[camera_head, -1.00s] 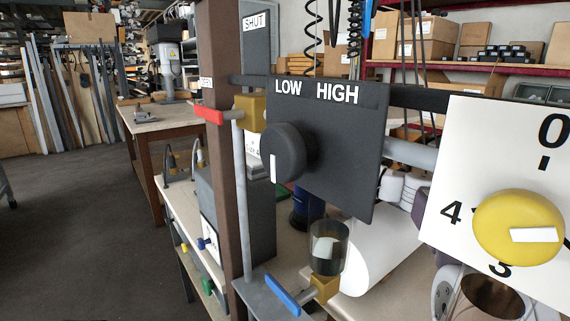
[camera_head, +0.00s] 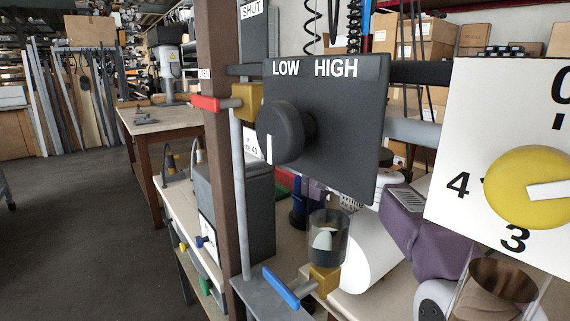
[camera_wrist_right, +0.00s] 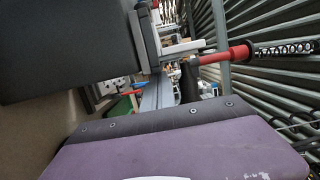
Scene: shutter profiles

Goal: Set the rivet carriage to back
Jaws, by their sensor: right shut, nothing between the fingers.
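I cannot identify the rivet carriage in either view; no label that I can read names it. My right gripper (camera_wrist_right: 152,128) fills the bottom of the right wrist view as a purple body with a dark, screwed front edge. It is shut and empty. A dark panel (camera_wrist_right: 65,45) stands close at its upper left, and a red handle (camera_wrist_right: 225,55) is beyond it at the upper right. In the head view, a purple part of my arm (camera_head: 425,225) shows behind the panels, but the gripper's tips are hidden there. My left gripper is in neither view.
A black LOW/HIGH panel (camera_head: 345,135) carries a round knob (camera_head: 281,132). A white numbered panel (camera_head: 468,110) with a yellow dial (camera_head: 525,185) is at right. A red lever (camera_head: 207,103) and blue lever (camera_head: 281,287) stick out beside a brown post (camera_head: 222,160). Floor at left is clear.

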